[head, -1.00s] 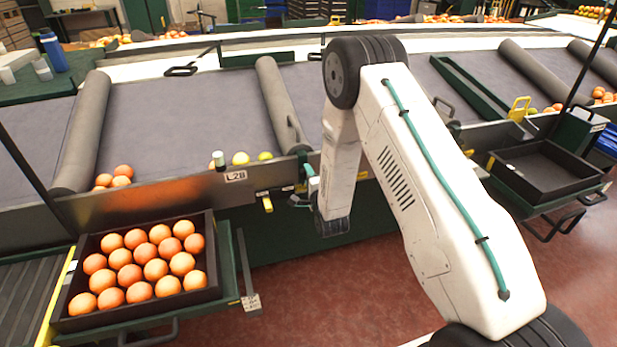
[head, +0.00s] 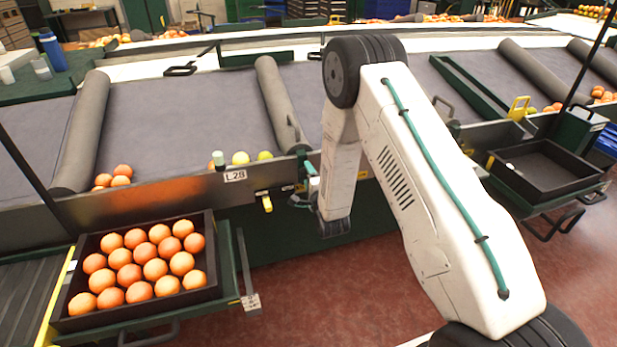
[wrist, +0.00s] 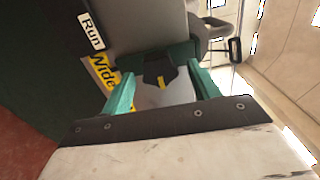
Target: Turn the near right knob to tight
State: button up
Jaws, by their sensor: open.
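A black knob (wrist: 158,69) with a yellow mark shows in the wrist view on a grey plate, between the two teal fingers of my gripper (wrist: 160,82). The fingers are apart, one on each side, and I see gaps between them and the knob. A white "Run" label (wrist: 91,31) and a yellow "Wide" label (wrist: 103,73) are left of the knob. In the head view my gripper (head: 304,186) is at the front panel of the sorting table, right of a yellow tab (head: 266,203). The knob cannot be made out there.
A black crate of oranges (head: 210,255) stands on a green stand at the left. The red floor in front is clear.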

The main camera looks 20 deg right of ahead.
jog(key=s, duration=0.7)
jog(key=shift+s, duration=0.2)
notch_tip(320, 180, down, 9)
jog(key=s+n+g, duration=0.3)
jog(key=n+g, duration=0.1)
jog(key=g, duration=0.2)
jog(key=s+r+n+g, duration=0.1)
jog(key=s+n+g, duration=0.4)
jog(key=s+d+r+n+g, duration=0.1)
jog(key=s+r+n, duration=0.3)
jog(key=s+r, duration=1.2)
jog(key=s+d+r+n+g, duration=0.1)
jog(key=s+r+n+g, duration=0.3)
jog(key=s+r, duration=1.2)
notch_tip(320, 180, up, 7)
jog(key=shift+d+f+n+g, duration=0.2)
jog(key=shift+d+n+g, duration=0.1)
jog(key=shift+n, duration=0.3)
